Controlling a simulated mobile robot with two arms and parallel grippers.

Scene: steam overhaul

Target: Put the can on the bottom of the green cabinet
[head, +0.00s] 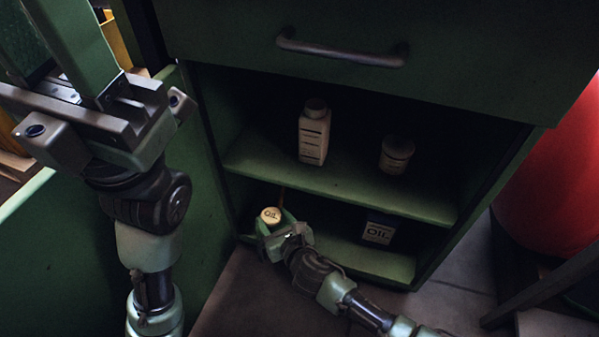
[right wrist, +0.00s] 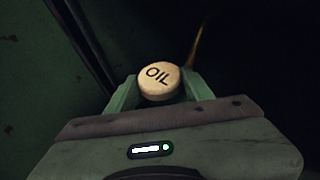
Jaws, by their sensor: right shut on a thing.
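The can (head: 271,214) has a pale round lid marked OIL. It stands out at the left side of the cabinet's lower compartment. My right gripper (head: 273,228) is shut on it; in the right wrist view the can (right wrist: 158,82) sits between the two green fingers (right wrist: 157,92). Its contact with the floor of the compartment is hidden. The green cabinet (head: 340,185) is open at the front, with a middle shelf and a bottom (head: 372,262). My left gripper (head: 85,55) is at the upper left, away from the can; its finger gap is unclear.
A dark OIL container (head: 379,231) stands on the cabinet's bottom at the right. A white bottle (head: 313,135) and a small jar (head: 396,155) stand on the middle shelf. A drawer with a handle (head: 340,52) is above. A red drum (head: 555,180) stands at the right.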

